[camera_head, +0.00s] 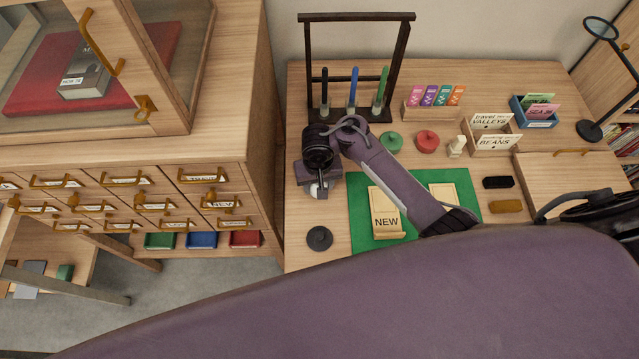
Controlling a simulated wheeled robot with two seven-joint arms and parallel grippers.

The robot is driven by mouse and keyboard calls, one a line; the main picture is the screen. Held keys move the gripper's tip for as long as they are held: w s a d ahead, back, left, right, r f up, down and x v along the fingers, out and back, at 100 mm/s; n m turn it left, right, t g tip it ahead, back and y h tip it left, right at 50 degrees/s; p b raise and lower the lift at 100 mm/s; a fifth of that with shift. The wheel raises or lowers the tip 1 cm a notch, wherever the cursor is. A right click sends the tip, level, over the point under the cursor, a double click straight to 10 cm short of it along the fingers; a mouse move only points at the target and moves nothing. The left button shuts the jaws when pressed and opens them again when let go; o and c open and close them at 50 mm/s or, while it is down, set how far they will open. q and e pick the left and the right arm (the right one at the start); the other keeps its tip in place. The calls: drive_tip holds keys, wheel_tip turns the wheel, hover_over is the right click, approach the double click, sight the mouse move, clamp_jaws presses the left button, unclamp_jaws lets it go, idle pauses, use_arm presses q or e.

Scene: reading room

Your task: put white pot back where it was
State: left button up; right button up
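A small white rounded object (319,190), which looks like the white pot, shows at the left side of the desk. It is mostly hidden under my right gripper (318,180). That gripper points down over it, and its arm comes in from the right. The fingers are at or around the white object, but the view from above does not show whether they are closed on it, or whether it touches the desk. A green pot (391,142) and a red pot (427,141) stand right of the gripper. My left gripper is not in view.
A dark rack (308,60) with upright pens stands behind the gripper. A green mat (361,238) with a NEW card holder (386,222) lies to the right, partly under my arm. A black disc (320,238) lies in front. A drawer cabinet (230,160) stands left.

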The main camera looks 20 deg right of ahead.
drive_tip(key=shift+a+f, duration=0.15)
drive_tip(key=o, duration=0.8)
drive_tip(key=shift+o, duration=1.2)
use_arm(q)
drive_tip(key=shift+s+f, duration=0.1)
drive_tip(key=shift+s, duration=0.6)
use_arm(e)
drive_tip(key=shift+r, duration=0.2)
wheel_tip(320, 180, up, 11)
drive_tip(key=p, duration=0.4)
drive_tip(key=shift+f+p, duration=0.15)
drive_tip(key=shift+p, duration=0.2)
drive_tip(key=shift+r, duration=0.7)
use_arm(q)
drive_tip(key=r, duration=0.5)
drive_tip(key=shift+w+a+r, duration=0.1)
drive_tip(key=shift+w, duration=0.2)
